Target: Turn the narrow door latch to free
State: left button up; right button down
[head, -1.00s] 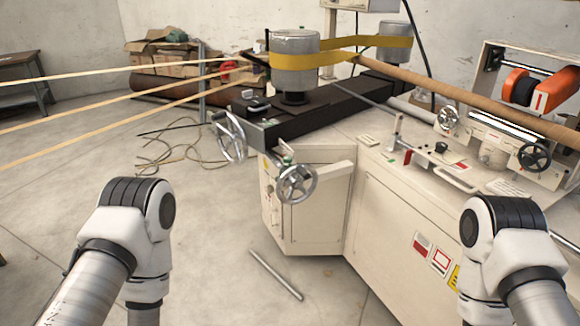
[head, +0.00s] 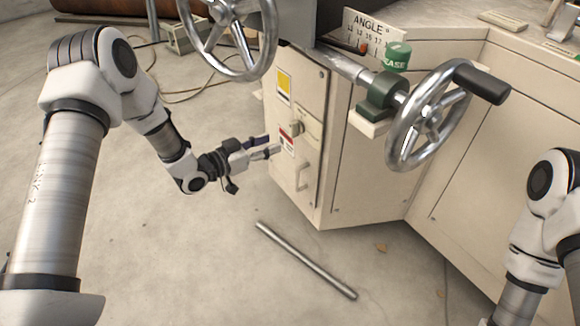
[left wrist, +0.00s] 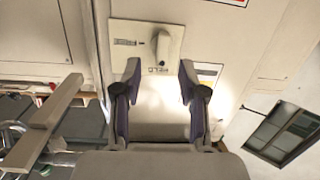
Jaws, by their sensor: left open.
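The narrow door (head: 311,85) is a cream panel on the left face of the machine cabinet. Its latch (head: 297,127) is a small knob on a plate, above a pull handle (head: 302,175). In the left wrist view the latch knob (left wrist: 162,48) stands out from its plate, with a printed word that looks like HELD beside it. My left gripper (head: 268,147) is open in front of the door, close to the latch. In the left wrist view its two fingers (left wrist: 160,70) are apart with nothing between them, and the knob lies just beyond the tips. My right gripper is out of view.
A large handwheel (head: 430,118) with a black grip juts out right of the door, and another handwheel (head: 240,38) hangs above my left forearm. A metal rod (head: 305,260) lies on the floor. The floor before the cabinet is otherwise mostly clear.

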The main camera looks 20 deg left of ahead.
aim_at(290, 129)
pick_arm(q)
jog(key=shift+m+t+h, duration=0.3)
jog(key=shift+m+h, duration=0.4)
jog(key=shift+m, duration=0.1)
jog(key=b+x, duration=0.1)
jog(key=x, duration=0.1)
jog(key=b+x, duration=0.3)
jog(key=x, duration=0.2)
jog(key=shift+w+a+r+b, duration=0.1)
jog(key=shift+w+a+b, duration=0.2)
jog(key=shift+w+a, duration=0.1)
jog(key=shift+w+d+r, duration=0.2)
jog(key=shift+w+d, duration=0.05)
jog(key=shift+w, duration=0.1)
grip_shut()
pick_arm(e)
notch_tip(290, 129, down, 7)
